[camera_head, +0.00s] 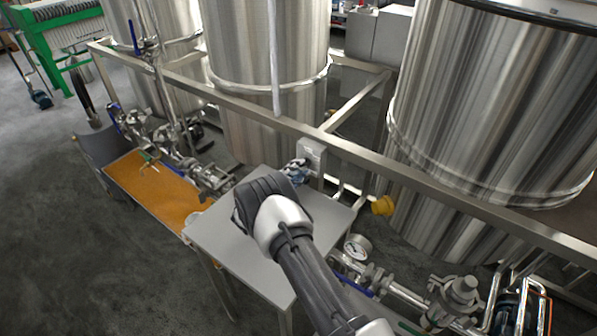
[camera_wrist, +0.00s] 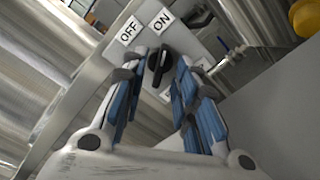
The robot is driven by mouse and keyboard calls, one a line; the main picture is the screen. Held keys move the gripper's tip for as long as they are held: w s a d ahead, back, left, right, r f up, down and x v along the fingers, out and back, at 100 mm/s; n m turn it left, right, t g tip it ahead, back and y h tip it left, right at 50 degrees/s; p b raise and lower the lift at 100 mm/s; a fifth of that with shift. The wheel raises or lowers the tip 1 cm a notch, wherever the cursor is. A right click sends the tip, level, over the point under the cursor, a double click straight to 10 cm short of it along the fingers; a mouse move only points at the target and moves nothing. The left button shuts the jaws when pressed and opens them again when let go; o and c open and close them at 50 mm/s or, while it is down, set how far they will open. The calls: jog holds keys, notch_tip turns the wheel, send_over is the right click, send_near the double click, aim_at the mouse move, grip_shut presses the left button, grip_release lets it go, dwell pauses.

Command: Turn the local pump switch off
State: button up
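The pump switch is a black knob (camera_wrist: 158,66) on a grey-white box (camera_wrist: 200,42), with an OFF label (camera_wrist: 128,31) and an ON label (camera_wrist: 161,20) above it in the wrist view. The upper end of the knob appears to point toward ON. My gripper (camera_wrist: 160,72) has its blue-padded fingers on either side of the knob, open, with narrow gaps showing; contact is not clear. In the head view, my gripper (camera_head: 297,172) is at the switch box (camera_head: 312,152) on the steel rail, and the knob is hidden.
A grey table (camera_head: 240,247) lies under my arm. A steel rail (camera_head: 400,182) runs before large tanks (camera_head: 480,110). A yellow fitting (camera_head: 383,206), a pressure gauge (camera_head: 357,247) and piping are to the right. Open floor is at the lower left.

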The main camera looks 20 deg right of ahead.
jog(key=shift+w+d, duration=0.15)
jog(key=shift+d, duration=0.15)
jog(key=shift+c, duration=0.5)
grip_shut()
